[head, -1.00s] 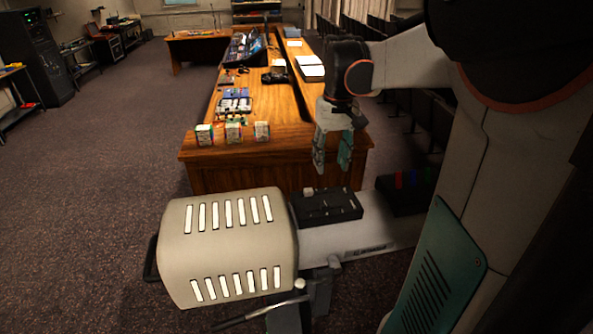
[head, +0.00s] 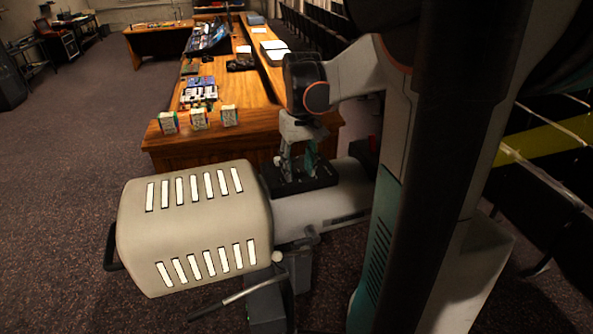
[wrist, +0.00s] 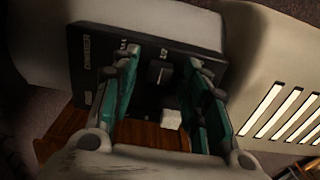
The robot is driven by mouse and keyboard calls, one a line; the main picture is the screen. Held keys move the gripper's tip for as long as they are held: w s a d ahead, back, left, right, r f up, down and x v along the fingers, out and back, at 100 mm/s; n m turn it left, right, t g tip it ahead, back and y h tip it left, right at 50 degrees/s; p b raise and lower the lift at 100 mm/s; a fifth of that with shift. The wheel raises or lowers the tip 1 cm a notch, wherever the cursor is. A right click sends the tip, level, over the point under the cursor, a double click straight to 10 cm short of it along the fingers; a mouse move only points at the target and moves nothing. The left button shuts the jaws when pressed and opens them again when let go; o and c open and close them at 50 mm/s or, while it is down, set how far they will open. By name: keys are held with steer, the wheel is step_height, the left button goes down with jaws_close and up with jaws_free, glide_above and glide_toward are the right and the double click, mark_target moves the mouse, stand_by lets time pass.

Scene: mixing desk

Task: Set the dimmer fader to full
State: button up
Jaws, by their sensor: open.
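The dimmer panel (head: 322,180) is a black box on top of a grey lamp. In the wrist view the panel (wrist: 90,65) has white lettering, too blurred to read fully. A pale, block-shaped knob (wrist: 171,119) and a black knob (wrist: 160,72) stand on it. I cannot tell for sure which is the dimmer fader. My gripper (head: 297,172) points down over the panel, with its teal fingers apart. In the wrist view both knobs show between the fingers of my gripper (wrist: 163,62); neither is visibly gripped. The fingers hide parts of the panel.
The lamp's vented cream housing (head: 195,225) lies left of the panel, close to my gripper. A wooden desk (head: 215,145) with small boxes (head: 199,119) and a mixing console (head: 208,38) stands behind. Open carpet (head: 70,150) lies at the left.

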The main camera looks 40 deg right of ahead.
steer(key=shift+f, duration=0.1)
jaws_close()
steer(key=shift+s+d+f+b, duration=0.15)
steer(key=shift+s+d, duration=0.2)
steer(key=shift+d, duration=0.4)
steer(key=shift+s+d+r+b, duration=0.15)
steer(key=shift+s+d, duration=0.25)
steer(key=shift+d, duration=0.35)
steer(key=shift+s+d+f+b, duration=0.15)
steer(key=shift+s+d, duration=0.2)
steer(key=shift+d, duration=0.4)
steer(key=shift+w+a, duration=0.1)
jaws_free()
step_height(320, 180, up, 12)
steer(key=shift+d, duration=0.25)
